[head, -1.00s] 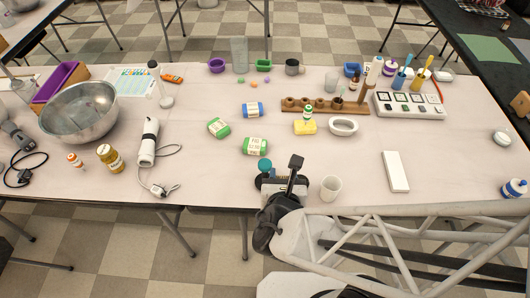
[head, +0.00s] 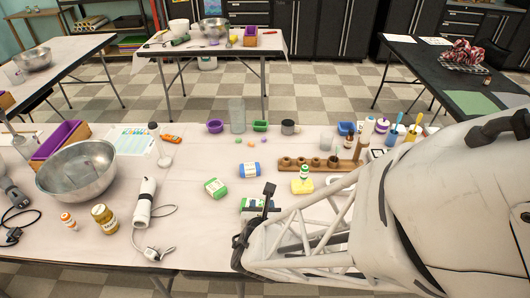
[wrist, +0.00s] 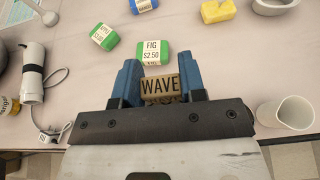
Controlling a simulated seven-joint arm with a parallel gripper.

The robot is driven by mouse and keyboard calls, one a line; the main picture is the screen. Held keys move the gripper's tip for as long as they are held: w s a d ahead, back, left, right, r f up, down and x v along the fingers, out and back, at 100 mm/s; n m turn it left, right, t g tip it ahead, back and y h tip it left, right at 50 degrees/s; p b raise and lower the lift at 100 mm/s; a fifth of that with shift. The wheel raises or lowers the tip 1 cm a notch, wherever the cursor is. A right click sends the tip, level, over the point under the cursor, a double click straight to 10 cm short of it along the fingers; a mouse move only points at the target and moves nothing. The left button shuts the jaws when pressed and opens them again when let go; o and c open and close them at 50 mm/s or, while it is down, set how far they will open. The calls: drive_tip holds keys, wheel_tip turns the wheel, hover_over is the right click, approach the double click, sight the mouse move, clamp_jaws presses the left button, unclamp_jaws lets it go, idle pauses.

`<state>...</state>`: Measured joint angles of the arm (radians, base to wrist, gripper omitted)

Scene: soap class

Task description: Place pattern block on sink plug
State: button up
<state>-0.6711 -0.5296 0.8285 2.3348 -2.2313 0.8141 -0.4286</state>
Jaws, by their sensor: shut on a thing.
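The pattern block (wrist: 160,86) is a small tan block marked "WAVE". It sits between the two blue fingers of my gripper (wrist: 160,74) in the wrist view, and the gripper is shut on it. In the head view my gripper (head: 260,208) is over the front part of the table, in front of a green-wrapped soap bar (head: 247,203); the block cannot be made out there. I cannot pick out the sink plug in either current view. My arm covers the right part of the table in the head view.
The "FIG" soap bar (wrist: 153,52) lies just beyond the fingers. A white cup (wrist: 287,114) stands to the right.

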drive_tip(key=shift+f, duration=0.1)
drive_tip(key=shift+f, duration=1.7)
drive_tip(key=shift+f, duration=0.1)
drive_tip(key=o, duration=0.9)
drive_tip(key=shift+v, duration=0.85)
drive_tip(key=v, duration=1)
drive_tip(key=shift+r, duration=0.2)
drive_tip(key=shift+s, duration=0.2)
